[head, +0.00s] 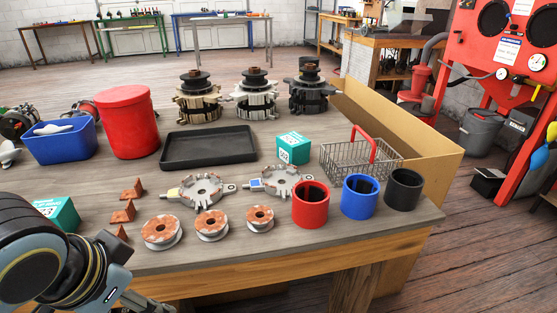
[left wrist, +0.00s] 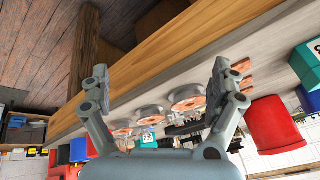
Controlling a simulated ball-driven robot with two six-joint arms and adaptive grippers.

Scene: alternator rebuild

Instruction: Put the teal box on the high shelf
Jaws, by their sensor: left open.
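Two teal boxes stand on the workbench (head: 300,254). One teal box (head: 293,148) is at mid-bench, right of the black tray; the other teal box (head: 62,213) is at the left, partly hidden behind my left arm. In the left wrist view one teal box (left wrist: 306,64) is at the right edge and a small one (left wrist: 148,139) lies farther off between the fingers. My left gripper (left wrist: 160,77) is open and empty, over the bench's front edge, apart from both boxes. In the head view it is mostly cut off at the bottom. My right gripper is not in view. I cannot tell which shelf is the high shelf.
A black tray (head: 208,148), red canister (head: 127,122), blue bin (head: 60,143), wire basket (head: 345,161), coloured cups (head: 360,197) and several alternator parts (head: 200,190) crowd the bench. A cardboard box (head: 425,145) stands at its right. A wooden rack (head: 338,30) is far back.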

